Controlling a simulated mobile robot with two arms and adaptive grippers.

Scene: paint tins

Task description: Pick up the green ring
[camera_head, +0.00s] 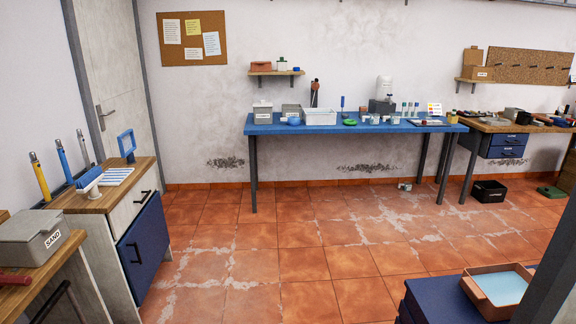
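A small flat green object (349,122) lies on the blue table (262,129) by the back wall, right of a white tray. It is the likeliest match for the green ring, but it is too small to see whether it has a hole. Neither of my grippers shows in the head view.
On the blue table, a white tray (320,118), a grey box (262,112) and several small cups and bottles stand near the green object. A cabinet (131,215) is at left, a blue unit with an orange tray (497,290) at lower right. The tiled floor between (290,260) is clear.

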